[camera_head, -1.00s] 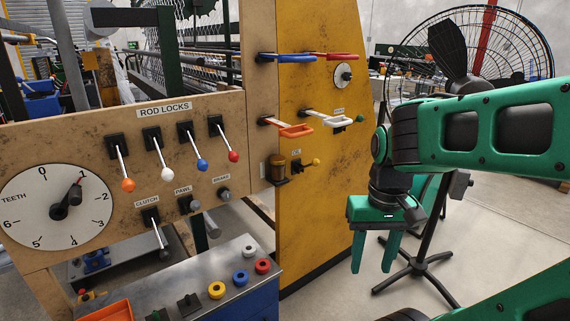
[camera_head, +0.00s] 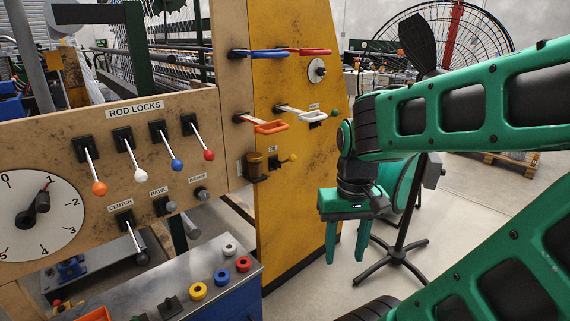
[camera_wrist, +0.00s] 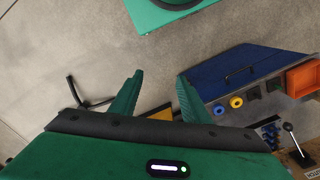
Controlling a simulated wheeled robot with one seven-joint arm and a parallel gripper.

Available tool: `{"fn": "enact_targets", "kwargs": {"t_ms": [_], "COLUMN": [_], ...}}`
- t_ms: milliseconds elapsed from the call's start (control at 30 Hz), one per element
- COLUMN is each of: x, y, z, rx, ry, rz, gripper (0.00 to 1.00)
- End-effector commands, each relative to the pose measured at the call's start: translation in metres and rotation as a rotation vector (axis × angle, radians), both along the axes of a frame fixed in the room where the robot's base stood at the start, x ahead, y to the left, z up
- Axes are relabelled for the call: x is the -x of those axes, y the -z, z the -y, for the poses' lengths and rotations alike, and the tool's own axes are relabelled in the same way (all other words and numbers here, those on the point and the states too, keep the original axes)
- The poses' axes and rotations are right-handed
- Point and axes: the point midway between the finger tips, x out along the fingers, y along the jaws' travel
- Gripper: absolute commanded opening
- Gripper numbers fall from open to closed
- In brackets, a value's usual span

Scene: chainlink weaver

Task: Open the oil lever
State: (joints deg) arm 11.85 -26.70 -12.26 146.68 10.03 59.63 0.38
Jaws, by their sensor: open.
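The oil lever (camera_head: 289,158) is a small yellow-knobbed lever on the yellow side panel (camera_head: 290,205), under a small label that seems to read OIL. A brown oil cup (camera_head: 255,165) is mounted just left of it. My gripper (camera_head: 346,254) is open and empty, pointing down, to the right of and lower than the lever, apart from it. In the wrist view my gripper's two green fingers (camera_wrist: 158,98) are spread over the floor with nothing between them. The oil lever is not seen in the wrist view.
Orange (camera_head: 270,127) and white (camera_head: 312,116) handles stick out above the oil lever, with blue (camera_head: 270,54) and red (camera_head: 312,51) ones higher. A button console (camera_head: 175,285) stands at lower left. A fan on a black stand (camera_head: 400,240) is behind my gripper.

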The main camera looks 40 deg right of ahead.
Motion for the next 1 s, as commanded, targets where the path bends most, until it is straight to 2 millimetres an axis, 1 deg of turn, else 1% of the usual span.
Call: {"fn": "enact_targets", "kwargs": {"t_ms": [233, 300, 367, 433, 467, 567, 600, 667, 700, 767, 800, 867, 900, 967, 1000], "x": [0.000, 0.000, 0.008, -0.001, -0.009, -0.045, -0.062, -0.091, -0.111, -0.140, -0.159, -0.187, -0.206, -0.234, -0.252], "y": [0.000, 0.000, -0.006, -0.009, -0.011, -0.017, -0.019, -0.023, -0.025, -0.026, -0.027, -0.026, -0.026, -0.025, -0.024], "z": [0.000, 0.000, 0.001, 0.006, 0.009, 0.024, 0.031, 0.044, 0.052, 0.065, 0.073, 0.086, 0.095, 0.108, 0.117], "rx": [0.000, 0.001, 0.003, 0.014, 0.019, 0.047, 0.060, 0.079, 0.091, 0.107, 0.116, 0.129, 0.137, 0.150, 0.157], "ry": [0.000, -0.001, -0.006, -0.022, -0.035, -0.096, -0.129, -0.183, -0.219, -0.275, -0.313, -0.366, -0.401, -0.453, -0.487], "rz": [0.000, 0.001, 0.017, 0.030, 0.038, 0.074, 0.093, 0.126, 0.149, 0.183, 0.207, 0.242, 0.269, 0.310, 0.339], "gripper": [0.42, 0.41, 0.41, 0.41, 0.41, 0.41, 0.41, 0.41, 0.41, 0.41, 0.41, 0.41, 0.41, 0.41, 0.41]}}
